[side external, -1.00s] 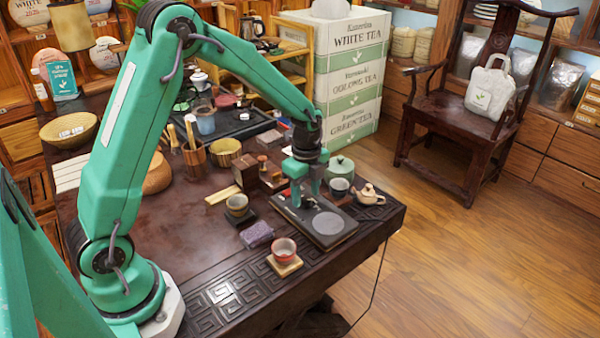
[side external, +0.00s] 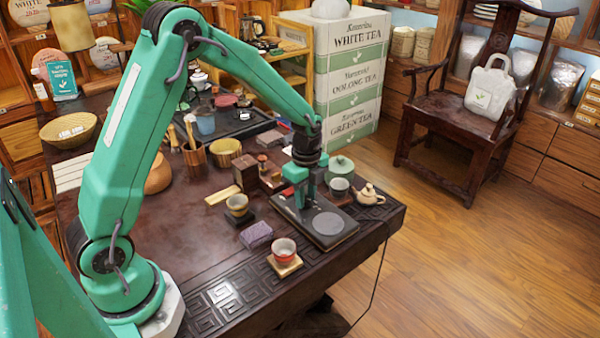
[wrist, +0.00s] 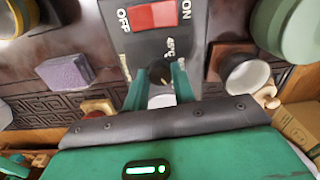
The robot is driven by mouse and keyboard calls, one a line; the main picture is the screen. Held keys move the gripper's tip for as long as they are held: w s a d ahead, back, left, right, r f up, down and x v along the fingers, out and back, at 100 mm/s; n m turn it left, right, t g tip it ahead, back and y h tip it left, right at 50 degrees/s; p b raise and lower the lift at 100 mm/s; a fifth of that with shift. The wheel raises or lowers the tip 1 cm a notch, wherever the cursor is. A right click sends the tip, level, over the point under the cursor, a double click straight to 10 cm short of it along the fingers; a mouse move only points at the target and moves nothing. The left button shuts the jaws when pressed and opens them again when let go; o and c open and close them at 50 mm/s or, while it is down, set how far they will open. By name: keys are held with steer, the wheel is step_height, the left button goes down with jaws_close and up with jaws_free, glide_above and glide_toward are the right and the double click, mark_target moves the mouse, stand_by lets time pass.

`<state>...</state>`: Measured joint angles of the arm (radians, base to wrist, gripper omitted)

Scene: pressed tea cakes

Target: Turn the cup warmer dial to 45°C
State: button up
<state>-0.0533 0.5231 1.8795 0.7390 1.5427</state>
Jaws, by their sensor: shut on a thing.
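The cup warmer (side external: 327,240) is a dark flat slab with a round grey plate, near the table's right end. In the wrist view, its panel (wrist: 140,50) carries a red switch (wrist: 155,16) marked OFF and ON. The small black dial (wrist: 160,71) sits below the switch, with a 45°C mark (wrist: 170,47) printed just above and right of it. My gripper (wrist: 159,76) is shut on the dial, one green finger on each side. In the side view, my gripper (side external: 304,205) reaches down to the warmer. I cannot tell where the dial points.
A grey cup (side external: 340,187), a clay teapot (side external: 369,194) and a green lidded pot (side external: 340,165) stand close behind the warmer.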

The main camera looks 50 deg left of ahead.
steer(key=shift+n, duration=0.3)
steer(key=n, duration=0.9)
steer(key=shift+n, duration=0.3)
steer(key=n, duration=0.3)
steer(key=shift+n, duration=0.3)
steer(key=n, duration=0.5)
steer(key=shift+r+n, duration=0.1)
steer(key=shift+n, duration=2.4)
steer(key=o, duration=1)
